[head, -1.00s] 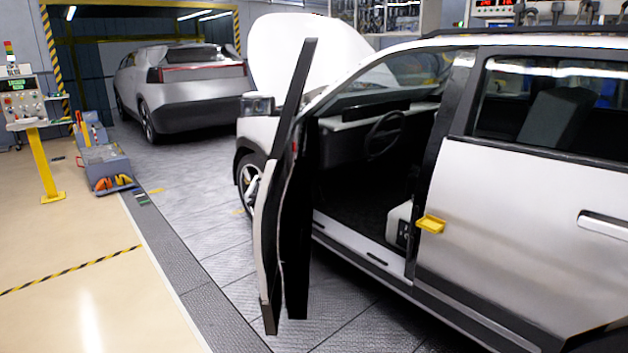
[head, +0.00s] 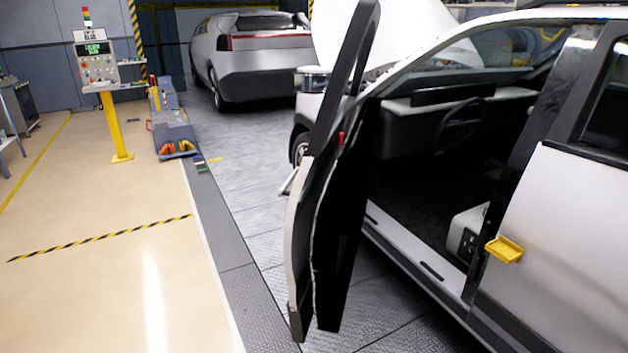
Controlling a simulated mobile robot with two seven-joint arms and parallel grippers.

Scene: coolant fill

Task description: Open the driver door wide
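The driver door (head: 306,235) of the white car stands swung far out from the body, seen nearly edge-on in the head view. Its dark inner side faces the cabin, and a small red part (head: 341,138) shows near its top. The door opening is clear, with the steering wheel (head: 461,125), dark floor and sill (head: 418,257) visible inside. A small silver piece (head: 288,182) shows at the door's outer side; I cannot tell whether it is the handle. Neither of my grippers is in view, and nothing is seen touching the door.
A yellow part (head: 504,250) sticks out from the car's body behind the opening. A control panel on a yellow post (head: 117,125) and a low grey cart (head: 172,130) stand at the left. Another silver car (head: 258,60) is behind. The beige floor at left is open.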

